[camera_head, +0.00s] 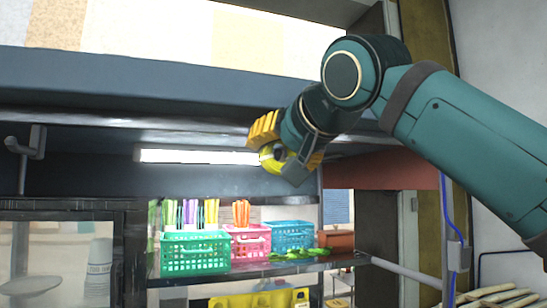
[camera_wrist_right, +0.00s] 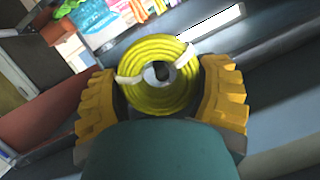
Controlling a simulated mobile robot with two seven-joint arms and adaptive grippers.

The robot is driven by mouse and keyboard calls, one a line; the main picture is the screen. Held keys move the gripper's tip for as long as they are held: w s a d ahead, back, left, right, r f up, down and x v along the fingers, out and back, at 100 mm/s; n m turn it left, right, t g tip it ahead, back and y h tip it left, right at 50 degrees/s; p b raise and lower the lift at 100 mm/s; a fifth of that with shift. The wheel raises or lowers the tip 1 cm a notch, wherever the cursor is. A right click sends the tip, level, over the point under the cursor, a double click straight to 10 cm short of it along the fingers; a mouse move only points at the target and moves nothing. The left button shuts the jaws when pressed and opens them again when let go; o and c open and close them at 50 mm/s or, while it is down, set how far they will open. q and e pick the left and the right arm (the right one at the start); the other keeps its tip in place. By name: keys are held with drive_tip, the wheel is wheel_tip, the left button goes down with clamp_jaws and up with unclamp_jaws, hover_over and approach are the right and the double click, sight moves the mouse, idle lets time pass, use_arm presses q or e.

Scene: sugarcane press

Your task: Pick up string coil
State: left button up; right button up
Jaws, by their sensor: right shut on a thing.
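The string coil (camera_wrist_right: 159,74) is yellow and round with a hole in its middle and white ties on two sides. My right gripper (camera_wrist_right: 162,95) is shut on it, with a yellow ribbed finger on each side of the coil in the right wrist view. In the head view my right gripper (camera_head: 288,150) is held up in front of the dark shelf wall, and part of the yellow coil (camera_head: 271,159) shows between its fingers. The rest of the coil is hidden by the gripper there. My left gripper is not in view.
A shelf (camera_head: 340,262) below holds a green basket (camera_head: 196,252), a pink basket (camera_head: 250,242) and a blue basket (camera_head: 293,236). A metal hook (camera_head: 33,146) is at the left. A lit strip (camera_head: 198,156) runs behind the gripper. Pale sticks (camera_head: 498,297) lie at the lower right.

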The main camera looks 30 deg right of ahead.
drive_tip(key=s+a+b, duration=0.1)
drive_tip(key=s+a, duration=0.1)
drive_tip(key=s, duration=1.3)
idle(0.5)
